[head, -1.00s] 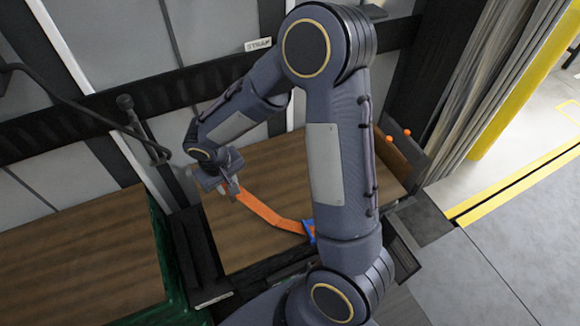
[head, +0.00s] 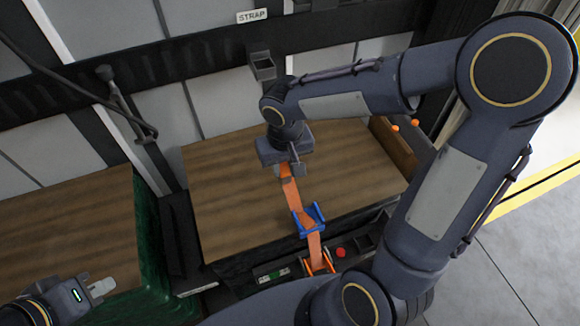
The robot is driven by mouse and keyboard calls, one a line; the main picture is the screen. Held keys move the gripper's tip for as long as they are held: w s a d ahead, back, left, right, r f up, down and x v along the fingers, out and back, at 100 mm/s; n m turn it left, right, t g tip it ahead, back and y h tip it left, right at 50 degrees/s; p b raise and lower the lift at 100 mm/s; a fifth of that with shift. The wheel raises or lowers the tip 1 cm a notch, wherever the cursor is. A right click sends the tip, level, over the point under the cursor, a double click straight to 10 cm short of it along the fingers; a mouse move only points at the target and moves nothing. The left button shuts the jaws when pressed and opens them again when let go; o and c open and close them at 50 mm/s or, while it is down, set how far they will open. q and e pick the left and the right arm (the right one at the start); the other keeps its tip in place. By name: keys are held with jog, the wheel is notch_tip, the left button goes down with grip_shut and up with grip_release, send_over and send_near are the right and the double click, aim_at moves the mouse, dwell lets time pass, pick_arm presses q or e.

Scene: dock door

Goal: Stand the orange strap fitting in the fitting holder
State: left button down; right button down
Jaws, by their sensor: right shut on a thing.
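My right gripper (head: 290,168) is shut on an orange strap fitting (head: 284,172) above the front part of a wooden box top. An orange strap (head: 291,194) runs from the fitting down to a blue buckle (head: 309,219) at the box's front edge. A grey open-topped holder (head: 263,66) is fixed on the dark wall rail below a white STRAP label (head: 252,16); it looks empty and is beyond the gripper. My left gripper (head: 108,287) is at the lower left, away from the strap; its jaw opening is unclear.
The wooden box top (head: 225,185) has free room left of the strap. A second wooden box (head: 70,240) with a green side stands at left. A panel with a red button (head: 340,253) lies in front. A black hose (head: 70,95) hangs at upper left.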

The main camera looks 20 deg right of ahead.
jog(key=shift+w+d+f, duration=0.45)
jog(key=shift+w+f, duration=0.3)
jog(key=shift+f, duration=0.8)
jog(key=shift+w+d+f, duration=0.5)
jog(key=shift+w+f, duration=0.2)
jog(key=shift+f, duration=0.8)
jog(key=shift+w+d+f, duration=0.45)
jog(key=shift+w+f, duration=0.3)
jog(key=shift+f, duration=0.8)
jog(key=shift+f+b, duration=0.15)
jog(key=shift+b, duration=0.25)
jog(key=c, duration=1.2)
grip_release()
jog(key=shift+o, duration=0.2)
